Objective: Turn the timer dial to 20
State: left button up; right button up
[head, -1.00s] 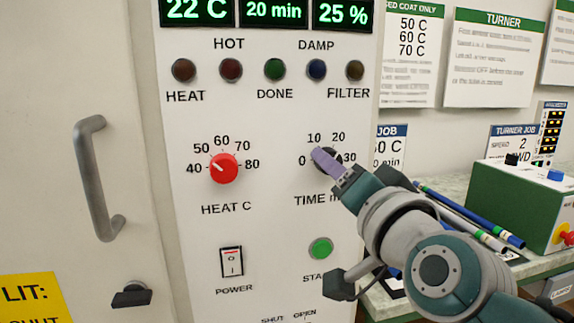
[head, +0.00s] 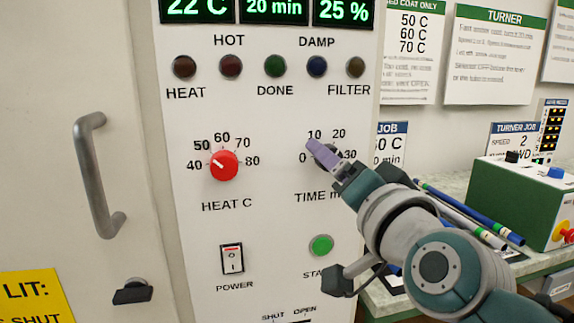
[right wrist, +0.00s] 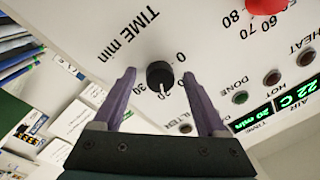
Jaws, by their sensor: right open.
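The black timer dial (right wrist: 160,75) is on the white panel, marked TIME min. In the right wrist view its white pointer line points at the 20 mark. In the head view the dial (head: 328,155) is partly hidden by my right gripper (right wrist: 160,78). My right gripper is open, with its purple fingers on either side of the dial and a visible gap on each side. The panel's middle display (head: 275,10) reads 20 min. My left gripper is not in view.
The red heat knob (head: 223,165) is left of the dial. The power switch (head: 232,259) and green start button (head: 321,245) are below. A door handle (head: 100,175) is at left. A green box (head: 520,200) and several rods (head: 470,215) lie on the bench at right.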

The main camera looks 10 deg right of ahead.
jog(key=shift+s, duration=0.1)
jog(key=s, duration=0.9)
jog(key=shift+s+d+f, duration=0.25)
jog(key=shift+s+d, duration=0.05)
jog(key=shift+s, duration=0.1)
jog(key=s+a+f+n+g+y+p, duration=0.25)
jog(key=s+f+n+g+p, duration=0.25)
jog(key=s+n+g, duration=0.25)
jog(key=s+d+f+n+g+h+p, duration=0.1)
jog(key=s+d+g+h+p, duration=0.2)
jog(key=s, duration=0.4)
jog(key=s+d+f+n+g, duration=0.15)
jog(key=s+g, duration=0.25)
jog(key=s, duration=0.4)
notch_tip(320, 180, up, 38)
jog(key=p, duration=3.8)
jog(key=shift+s+d, duration=0.15)
jog(key=shift+d, duration=0.3)
